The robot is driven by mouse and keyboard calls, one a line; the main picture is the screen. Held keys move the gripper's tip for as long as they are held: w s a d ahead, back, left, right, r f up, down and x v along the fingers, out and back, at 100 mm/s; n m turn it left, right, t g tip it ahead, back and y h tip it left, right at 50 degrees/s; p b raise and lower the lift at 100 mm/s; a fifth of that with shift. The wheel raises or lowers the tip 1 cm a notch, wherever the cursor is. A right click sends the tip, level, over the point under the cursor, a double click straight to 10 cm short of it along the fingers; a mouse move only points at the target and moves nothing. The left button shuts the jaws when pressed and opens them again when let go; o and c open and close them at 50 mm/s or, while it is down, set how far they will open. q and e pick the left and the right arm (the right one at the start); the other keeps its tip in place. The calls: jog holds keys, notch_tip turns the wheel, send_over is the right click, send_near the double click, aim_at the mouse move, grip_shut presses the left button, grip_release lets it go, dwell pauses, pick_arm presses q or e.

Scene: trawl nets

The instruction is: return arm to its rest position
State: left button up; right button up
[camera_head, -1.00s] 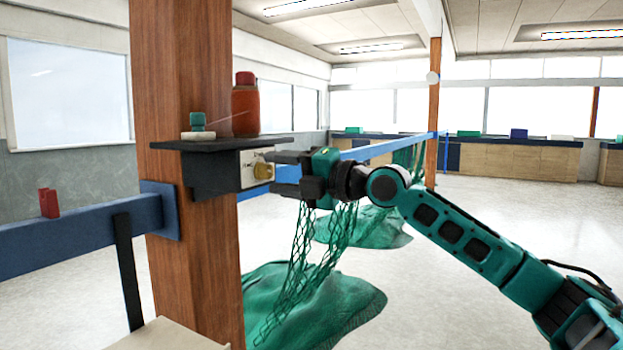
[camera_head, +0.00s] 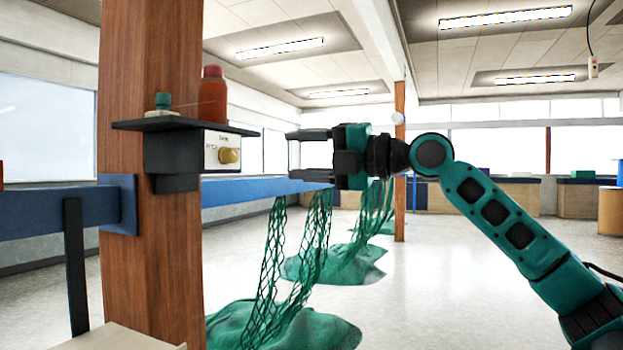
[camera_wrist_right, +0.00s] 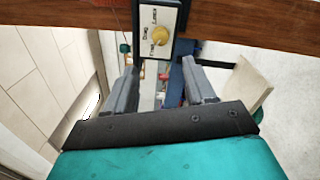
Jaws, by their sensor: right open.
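My right gripper (camera_head: 292,150) is open and empty in the head view, its two dark fingers pointing left. It is to the right of the control box (camera_head: 218,152) with its brass knob (camera_head: 229,156), with a clear gap between. The right arm (camera_head: 497,208) reaches in from the lower right, bent at a teal joint. In the right wrist view, the open fingers (camera_wrist_right: 162,88) point towards the box's labelled white face (camera_wrist_right: 153,28) and knob (camera_wrist_right: 157,37), with nothing between them. My left gripper is not in view.
A wooden post (camera_head: 150,270) carries a dark shelf (camera_head: 180,125) with a red bottle (camera_head: 213,95) and a small teal-topped item (camera_head: 163,102). A blue rail (camera_head: 250,190) runs behind, with green nets (camera_head: 290,240) hanging to the floor. Open floor (camera_head: 450,270) lies at right.

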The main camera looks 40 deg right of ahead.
jog(key=shift+s+d, duration=0.25)
jog(key=shift+s, duration=0.3)
